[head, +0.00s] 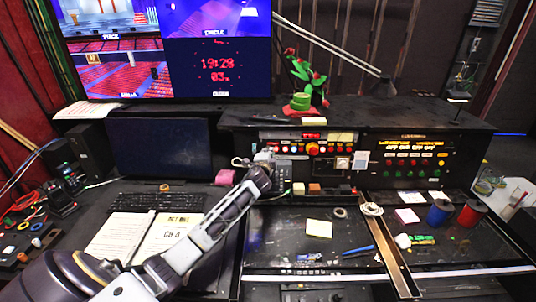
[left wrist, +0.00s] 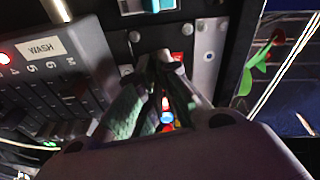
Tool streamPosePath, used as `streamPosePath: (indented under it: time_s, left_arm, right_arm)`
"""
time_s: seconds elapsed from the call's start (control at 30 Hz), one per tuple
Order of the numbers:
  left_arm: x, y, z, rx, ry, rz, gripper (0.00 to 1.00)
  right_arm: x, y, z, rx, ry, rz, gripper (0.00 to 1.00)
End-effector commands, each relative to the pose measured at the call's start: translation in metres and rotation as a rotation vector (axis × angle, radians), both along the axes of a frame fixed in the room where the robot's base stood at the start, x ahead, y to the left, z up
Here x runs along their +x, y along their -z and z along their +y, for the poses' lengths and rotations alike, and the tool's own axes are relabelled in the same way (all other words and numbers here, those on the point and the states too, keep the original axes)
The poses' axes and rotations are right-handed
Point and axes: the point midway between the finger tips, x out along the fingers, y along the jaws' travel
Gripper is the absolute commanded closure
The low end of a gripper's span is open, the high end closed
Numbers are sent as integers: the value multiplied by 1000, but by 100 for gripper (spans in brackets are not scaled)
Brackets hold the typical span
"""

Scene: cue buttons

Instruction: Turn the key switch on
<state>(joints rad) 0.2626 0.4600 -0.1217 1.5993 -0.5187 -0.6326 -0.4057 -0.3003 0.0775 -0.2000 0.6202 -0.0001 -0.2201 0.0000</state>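My left gripper (head: 262,165) is at the control panel, left of the round red button. A small light plate with a dark round part (head: 342,163) sits farther right on the panel in the head view. My right gripper is not in view.
A slider panel labelled WASH (left wrist: 42,48) is beside the fingers. A lamp arm (head: 330,45) crosses above. Open papers (head: 120,238) lie below my left arm.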

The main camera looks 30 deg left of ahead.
Motion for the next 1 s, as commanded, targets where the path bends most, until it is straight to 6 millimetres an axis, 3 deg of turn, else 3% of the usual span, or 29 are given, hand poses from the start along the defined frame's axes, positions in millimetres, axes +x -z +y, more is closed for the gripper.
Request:
streamPosePath:
  time_s: [0.3,0.83,0.87,1.0]
  left_arm:
    - [0,2,-1,130,25,83,100]
    - [0,2,-1,155,28,98,100]
    - [0,2,-1,155,28,98,91]
    - [0,2,-1,154,28,98,74]
  right_arm:
    - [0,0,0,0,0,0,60]
    - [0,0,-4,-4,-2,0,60]
    - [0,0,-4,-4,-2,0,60]
    - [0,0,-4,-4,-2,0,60]
